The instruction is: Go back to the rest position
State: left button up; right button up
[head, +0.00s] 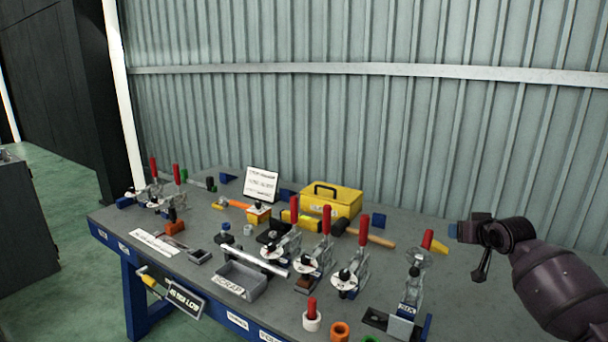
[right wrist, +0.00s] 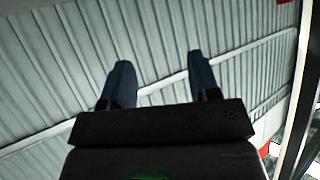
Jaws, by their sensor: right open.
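My right gripper (head: 461,230) is raised at the right side of the head view, above the right end of the workbench (head: 490,310). In the right wrist view its two dark fingers (right wrist: 162,82) stand apart with nothing between them, facing the ribbed wall. The gripper is empty. My left gripper is not in view.
The bench holds several red-handled toggle clamps (head: 350,277), a yellow toolbox (head: 332,200), a hammer (head: 370,235), a grey scrap bin (head: 242,281) and a white sign (head: 262,184). The metal wall (head: 300,110) stands behind. The bench's right end is mostly clear.

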jog(key=s+a+f+n+t+y, duration=0.1)
jog(key=s+a+f+n, duration=0.1)
jog(key=s+a+f, duration=0.5)
jog(key=s+a+f+n+t+y, duration=0.1)
jog(key=s+a+f+n+t, duration=0.15)
jog(key=s+a+f, duration=0.45)
jog(key=s+f+m+g+h, duration=0.1)
jog(key=s+f, duration=0.3)
jog(key=s, duration=0.6)
jog(key=s+f+m+g+h, duration=0.1)
jog(key=s+f, duration=0.4)
jog(key=s, duration=0.5)
jog(key=s+f+m+g, duration=0.1)
jog(key=s+f, duration=0.4)
jog(key=s, duration=0.6)
jog(key=shift+d+g+h, duration=0.15)
jog(key=shift+g+h, duration=0.25)
jog(key=shift+g, duration=0.15)
